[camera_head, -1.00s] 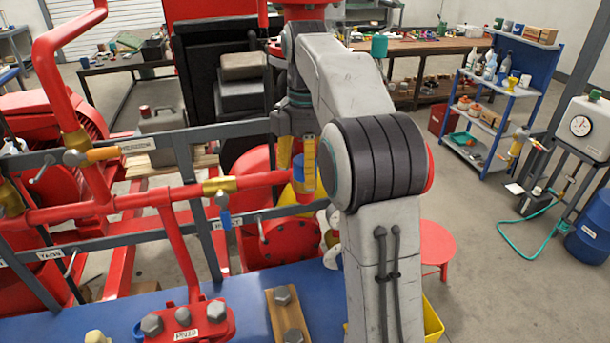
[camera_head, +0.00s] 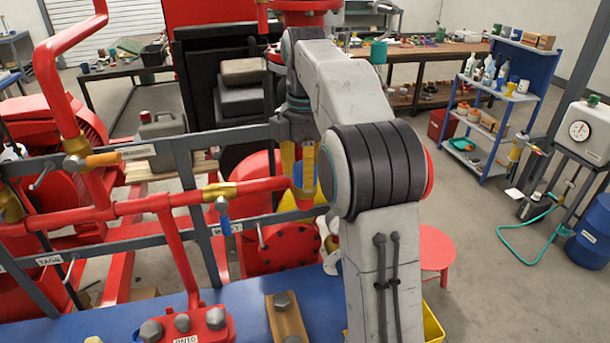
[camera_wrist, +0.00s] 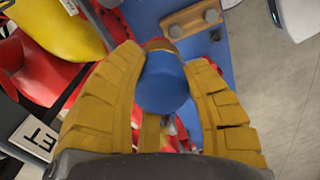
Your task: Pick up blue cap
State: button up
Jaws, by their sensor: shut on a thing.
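The blue cap (camera_wrist: 163,82) is a smooth, rounded blue piece in the middle of the wrist view. It sits between the two yellow ridged fingers of my gripper (camera_wrist: 162,95), which are shut on it. A brass-coloured part (camera_wrist: 159,46) shows just beyond the cap; I cannot tell whether the cap touches it. In the head view my gripper (camera_head: 299,178) points down beside the end of the red pipe, and the cap is mostly hidden between the fingers.
A red pipe (camera_head: 150,204) with brass fittings and grey rails runs left of my gripper. The blue skid surface (camera_head: 245,300) carries a bolted wooden block (camera_head: 287,318). A red stool (camera_head: 437,247) stands to the right. Open floor lies further right.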

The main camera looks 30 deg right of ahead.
jog(key=shift+r, duration=0.4)
notch_tip(320, 180, up, 3)
jog(key=shift+f+p, duration=0.1)
jog(key=shift+p, duration=0.45)
jog(key=s+d+r+b, duration=0.1)
jog(key=s+d+r, duration=0.2)
jog(key=s+r, duration=0.4)
jog(key=shift+s+d+r, duration=0.15)
jog(key=shift+s+d, duration=0.1)
jog(key=shift+s, duration=1.8)
